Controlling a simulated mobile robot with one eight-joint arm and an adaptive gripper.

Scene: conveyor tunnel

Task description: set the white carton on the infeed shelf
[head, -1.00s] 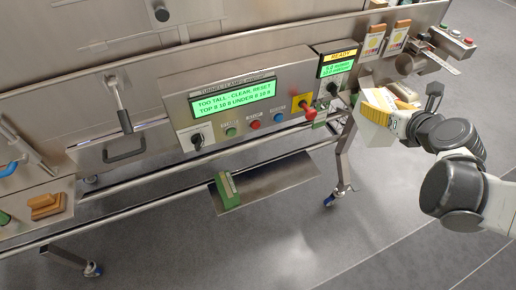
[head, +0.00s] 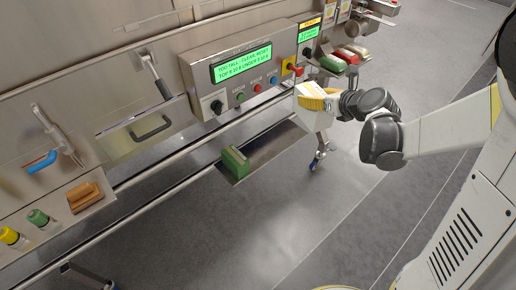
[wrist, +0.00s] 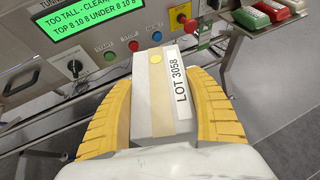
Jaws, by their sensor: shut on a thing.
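The white carton (wrist: 160,85) is held between the two yellow ribbed fingers of my gripper (wrist: 165,110) in the wrist view. It has a "LOT 3058" label and a round yellow dot. In the head view my gripper (head: 318,97) is shut on the carton (head: 307,90), in front of the control panel's right end and clear of it. My fingers partly cover the carton there.
A side shelf at the right holds green, white and red items (wrist: 270,10). At left is a ledge with an orange-brown block (head: 84,196). Floor in front is open.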

